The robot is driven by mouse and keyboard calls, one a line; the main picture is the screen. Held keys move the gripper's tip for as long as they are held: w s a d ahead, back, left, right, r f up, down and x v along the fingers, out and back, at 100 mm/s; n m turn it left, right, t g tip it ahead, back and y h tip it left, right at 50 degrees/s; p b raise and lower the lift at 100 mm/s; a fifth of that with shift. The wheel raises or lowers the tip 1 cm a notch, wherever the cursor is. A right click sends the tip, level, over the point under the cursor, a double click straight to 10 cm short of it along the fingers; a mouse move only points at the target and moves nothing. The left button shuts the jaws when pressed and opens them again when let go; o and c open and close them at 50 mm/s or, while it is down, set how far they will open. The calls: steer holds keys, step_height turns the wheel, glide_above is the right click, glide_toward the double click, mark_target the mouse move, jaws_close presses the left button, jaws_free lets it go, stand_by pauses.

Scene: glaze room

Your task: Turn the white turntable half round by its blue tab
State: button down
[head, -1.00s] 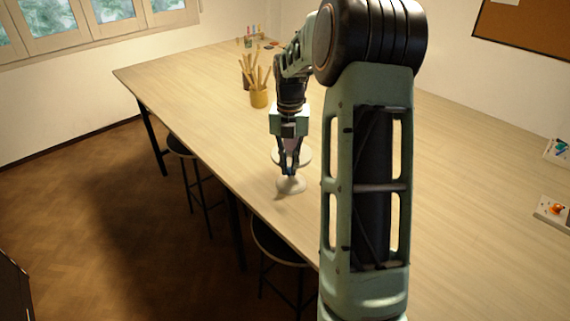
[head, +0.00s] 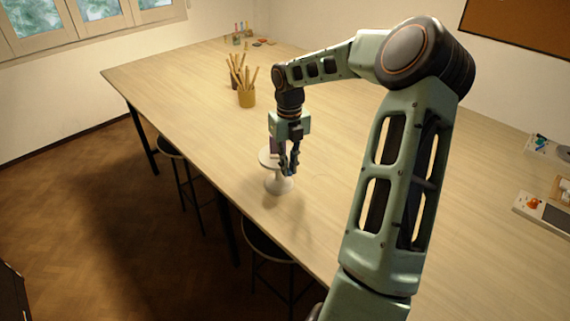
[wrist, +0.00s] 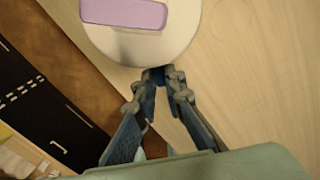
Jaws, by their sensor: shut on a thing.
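The white turntable (head: 266,158) stands on a flared white foot (head: 279,187) near the left long edge of the table. A lilac block sits on its round top; the block shows in the wrist view (wrist: 123,13), cut off by the top edge, as does the pale disc (wrist: 150,50). My gripper (head: 290,172) points down at the right side of the disc. In the wrist view its fingertips (wrist: 163,75) meet at the disc's rim, shut on the blue tab. The tab itself is hidden between the fingers.
Small coloured items (head: 262,41) lie at the far end. Boards with small items (head: 540,207) lie at the right. Dark stools (head: 268,240) stand along the left side. The table around the turntable is mostly clear.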

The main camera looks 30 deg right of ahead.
steer(key=shift+d+n, duration=0.9)
steer(key=shift+n, duration=0.3)
steer(key=c, duration=2)
jaws_free()
steer(key=shift+r, duration=0.1)
step_height(320, 180, up, 12)
steer(key=shift+f, duration=0.1)
steer(key=shift+c, duration=0.4)
